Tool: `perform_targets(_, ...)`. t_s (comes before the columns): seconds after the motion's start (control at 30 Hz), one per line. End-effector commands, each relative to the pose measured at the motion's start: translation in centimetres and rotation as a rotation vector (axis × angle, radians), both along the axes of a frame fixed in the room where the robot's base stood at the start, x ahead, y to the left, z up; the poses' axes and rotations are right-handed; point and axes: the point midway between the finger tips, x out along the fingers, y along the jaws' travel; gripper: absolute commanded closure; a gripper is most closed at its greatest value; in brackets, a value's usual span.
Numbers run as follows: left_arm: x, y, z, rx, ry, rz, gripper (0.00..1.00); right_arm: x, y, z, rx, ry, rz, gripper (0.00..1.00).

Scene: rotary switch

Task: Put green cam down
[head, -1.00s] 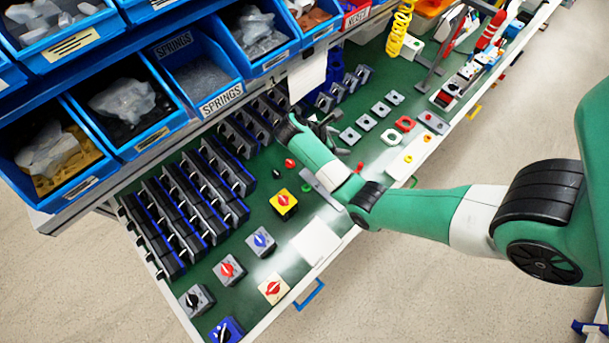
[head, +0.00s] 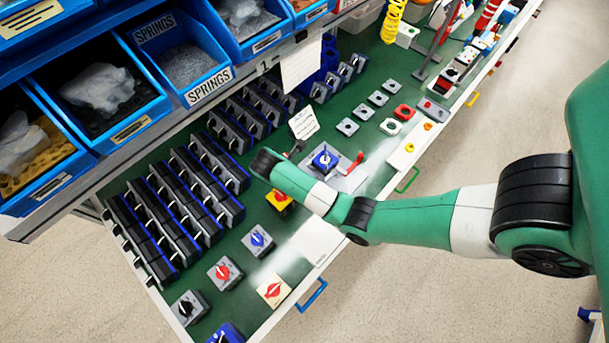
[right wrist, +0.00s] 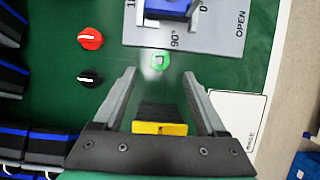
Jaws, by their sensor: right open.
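The green cam (right wrist: 161,60) lies on the green worktop in the right wrist view, close to the edge of a grey marked plate (right wrist: 225,42). My right gripper (right wrist: 160,76) is open and empty, and the cam is just beyond the gap between its fingertips. A blue switch (right wrist: 170,8) sits on the plate. Both also show in the head view, the plate (head: 350,181) and the blue switch with its white handle (head: 324,158). In the head view my right arm hides the cam and the gripper's fingers. My left gripper is not in view.
A red knob (right wrist: 90,38) and a black knob (right wrist: 90,78) lie left of the cam. A yellow switch (right wrist: 160,128) shows between my right fingers. Several switches stand nearer the front, and racks of dark blocks (head: 165,205) stand at left.

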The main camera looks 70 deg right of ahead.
Motion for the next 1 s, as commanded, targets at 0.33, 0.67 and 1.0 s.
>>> perform_targets(0.33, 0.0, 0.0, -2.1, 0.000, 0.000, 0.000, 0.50, -0.9, -1.6, -4.3, 0.002, 0.001, -0.002, 0.26)
perform_targets(0.67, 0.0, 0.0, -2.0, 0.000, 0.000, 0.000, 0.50, -0.9, -1.8, -4.6, 0.001, 0.000, 0.000, 0.33)
perform_targets(1.0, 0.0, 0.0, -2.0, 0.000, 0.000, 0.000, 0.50, -0.9, -1.8, -4.6, 0.001, 0.000, 0.000, 0.94)
